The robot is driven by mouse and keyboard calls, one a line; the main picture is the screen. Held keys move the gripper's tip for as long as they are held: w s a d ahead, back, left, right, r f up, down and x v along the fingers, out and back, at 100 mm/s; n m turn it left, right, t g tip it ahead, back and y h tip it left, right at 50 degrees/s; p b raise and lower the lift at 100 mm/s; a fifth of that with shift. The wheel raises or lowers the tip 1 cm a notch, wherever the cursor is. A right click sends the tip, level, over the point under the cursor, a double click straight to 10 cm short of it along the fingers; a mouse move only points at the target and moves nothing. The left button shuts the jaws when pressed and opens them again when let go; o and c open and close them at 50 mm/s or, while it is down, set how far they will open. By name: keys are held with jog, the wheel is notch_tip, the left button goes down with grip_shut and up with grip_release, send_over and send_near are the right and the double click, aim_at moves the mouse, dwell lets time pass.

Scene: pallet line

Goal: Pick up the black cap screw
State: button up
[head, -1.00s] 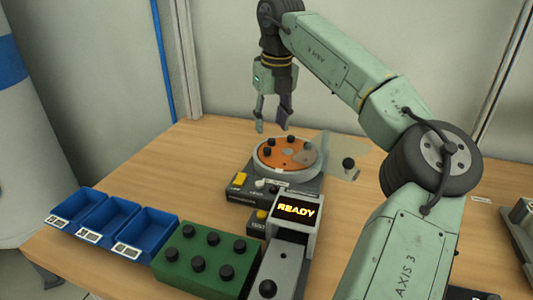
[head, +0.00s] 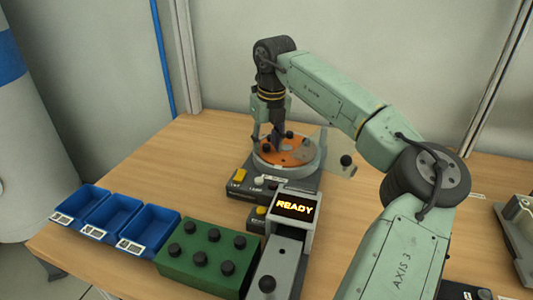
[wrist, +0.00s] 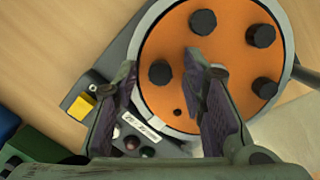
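Several black cap screws stand on a round orange disc (wrist: 225,60) with a grey rim. In the wrist view, one black cap screw (wrist: 160,73) sits between the two fingers of my gripper (wrist: 160,65), nearer the left finger. The fingers are apart, with a gap around this screw. Other black cap screws (wrist: 203,22) are outside the fingers. In the head view, my gripper (head: 267,136) points down at the left part of the orange disc (head: 295,158). Whether the fingertips touch the disc cannot be told.
The disc's base carries a yellow button (head: 239,175). A display reading READY (head: 295,207) stands in front. A green block with black knobs (head: 175,265) and blue bins (head: 150,225) are at the front left. A clear panel (head: 338,150) stands right of the disc.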

aim_at(264, 146)
jog(key=c, duration=0.8)
jog(key=shift+r, duration=0.45)
jog(key=shift+s+a+r+b, duration=0.1)
jog(key=shift+s+r+b, duration=0.1)
jog(key=shift+r+b, duration=0.35)
jog(key=shift+s+a+r+b, duration=0.1)
jog(key=shift+s+r+b, duration=0.1)
jog(key=shift+r+b, duration=0.35)
jog(key=s+a+b, duration=0.1)
jog(key=s+a, duration=0.1)
jog(key=s, duration=0.2)
jog(key=s+a+r+b, duration=0.1)
jog(key=s+a+b, duration=0.1)
jog(key=s, duration=0.3)
jog(key=s+a+r+b, duration=0.1)
jog(key=s+a, duration=0.1)
jog(key=s, duration=0.2)
jog(key=shift+s+a, duration=0.25)
jog(key=shift+a, duration=0.15)
